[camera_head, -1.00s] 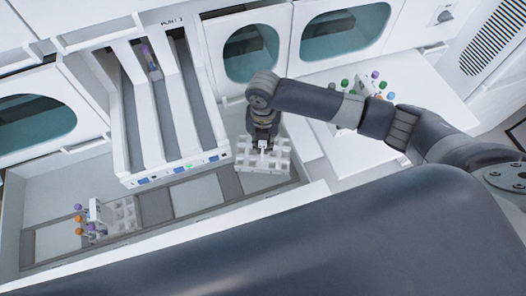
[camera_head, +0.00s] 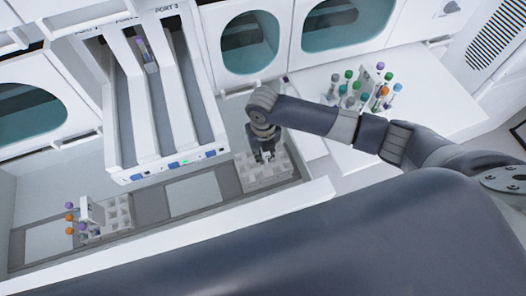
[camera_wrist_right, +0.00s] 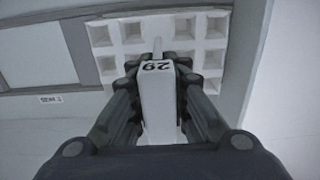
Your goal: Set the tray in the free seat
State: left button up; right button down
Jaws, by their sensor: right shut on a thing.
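A white tray (camera_head: 266,172) with square wells is at the right end of the long trough, over the dark strip. My right gripper (camera_head: 264,155) is shut on the tray's upright handle from above. In the right wrist view the gripper (camera_wrist_right: 160,75) grips the white handle, which bears a black number, and the tray's empty wells (camera_wrist_right: 130,32) show beyond. A bare light panel (camera_head: 193,195) lies in the strip left of the tray. I cannot tell if the tray touches the trough floor. My left gripper is not in view.
A second tray (camera_head: 119,222) with coloured tubes beside it stands at the trough's left, with another light panel (camera_head: 50,243) beyond. The ported track housing (camera_head: 152,172) overhangs the trough behind. Several capped tubes stand on the right-hand counter (camera_head: 438,92). The trough's front wall (camera_head: 225,217) is close.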

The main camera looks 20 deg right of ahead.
jog(key=shift+f+b, duration=0.45)
jog(key=shift+f, duration=0.25)
jog(key=shift+f, duration=0.8)
dwell(0.8)
jog(key=c, duration=1.5)
grip_release()
jog(key=shift+o, duration=0.2)
notch_tip(320, 180, up, 12)
